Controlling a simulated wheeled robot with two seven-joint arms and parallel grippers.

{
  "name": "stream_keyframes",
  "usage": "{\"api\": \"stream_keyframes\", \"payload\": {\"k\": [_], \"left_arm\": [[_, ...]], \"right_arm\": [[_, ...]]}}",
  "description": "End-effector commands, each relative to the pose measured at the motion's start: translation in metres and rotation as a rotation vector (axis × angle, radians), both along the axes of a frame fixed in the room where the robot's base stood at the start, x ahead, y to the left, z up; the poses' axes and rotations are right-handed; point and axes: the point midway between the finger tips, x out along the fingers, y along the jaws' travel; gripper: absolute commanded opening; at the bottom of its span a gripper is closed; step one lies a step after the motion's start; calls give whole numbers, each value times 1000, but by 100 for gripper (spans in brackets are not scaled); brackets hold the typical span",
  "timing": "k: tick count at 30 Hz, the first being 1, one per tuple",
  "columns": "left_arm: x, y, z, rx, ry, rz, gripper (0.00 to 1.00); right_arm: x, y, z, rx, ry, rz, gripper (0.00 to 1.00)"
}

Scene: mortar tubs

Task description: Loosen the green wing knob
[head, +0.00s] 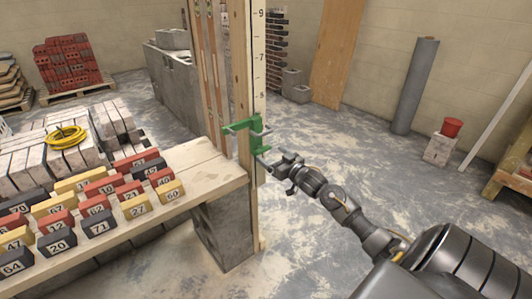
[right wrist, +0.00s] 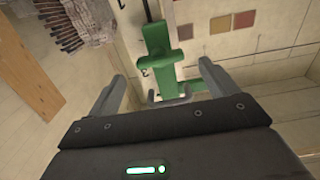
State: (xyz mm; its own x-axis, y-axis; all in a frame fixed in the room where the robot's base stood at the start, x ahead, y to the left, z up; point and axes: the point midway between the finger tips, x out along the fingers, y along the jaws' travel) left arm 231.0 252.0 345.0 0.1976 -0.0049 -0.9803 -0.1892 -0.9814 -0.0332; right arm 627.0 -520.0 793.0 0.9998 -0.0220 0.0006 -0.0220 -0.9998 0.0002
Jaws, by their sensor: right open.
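A green clamp (head: 243,136) is fixed on an upright wooden post at the end of the plank bench, beside a white measuring strip. It also shows in the right wrist view (right wrist: 157,42), above and between my fingers. A green part runs down from it between the fingertips; I cannot tell which piece is the wing knob. My right gripper (head: 271,162) is just right of and below the clamp. In the right wrist view my right gripper (right wrist: 164,80) has its fingers wide apart on either side of the green part, with no visible contact. My left gripper is out of view.
A plank bench (head: 205,165) carries several numbered red, yellow and black blocks. The measuring strip (head: 259,60) stands behind the clamp. A grey block pier (head: 222,235) supports the bench end. The concrete floor right of the post is clear around my arm.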

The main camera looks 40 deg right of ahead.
Motion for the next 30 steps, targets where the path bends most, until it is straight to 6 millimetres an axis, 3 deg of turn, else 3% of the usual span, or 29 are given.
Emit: {"api": "stream_keyframes", "payload": {"k": [3,9,20,30], "left_arm": [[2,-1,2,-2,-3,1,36],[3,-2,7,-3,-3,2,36],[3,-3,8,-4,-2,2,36],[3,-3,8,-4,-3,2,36]], "right_arm": [[20,-1,0,1,-1,-1,85],[39,-1,0,0,0,-1,85],[43,-1,-1,0,1,0,84],[42,-1,-1,0,1,0,41]]}}
